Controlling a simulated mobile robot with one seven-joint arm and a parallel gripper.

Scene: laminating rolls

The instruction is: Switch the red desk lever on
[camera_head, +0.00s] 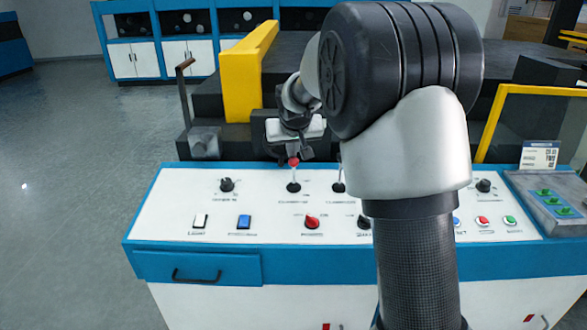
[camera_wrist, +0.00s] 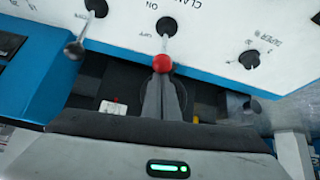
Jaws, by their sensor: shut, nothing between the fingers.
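The red desk lever (camera_head: 293,163) has a red ball knob on a thin stem rising from a black round base on the white desk panel. In the wrist view the red ball (camera_wrist: 164,60) shows at the fingertips, its stem running up to the base beside the printed word "ON". My gripper (camera_head: 294,153) is at the knob, at the far edge of the desk. In the wrist view my gripper's two fingers (camera_wrist: 162,76) are together, with the ball just beyond their tips. I cannot tell whether they touch it.
A second lever (camera_wrist: 75,48) with a grey knob stands close by. A yellow post (camera_head: 241,85) and dark machinery stand behind. My arm hides the panel's right-centre.

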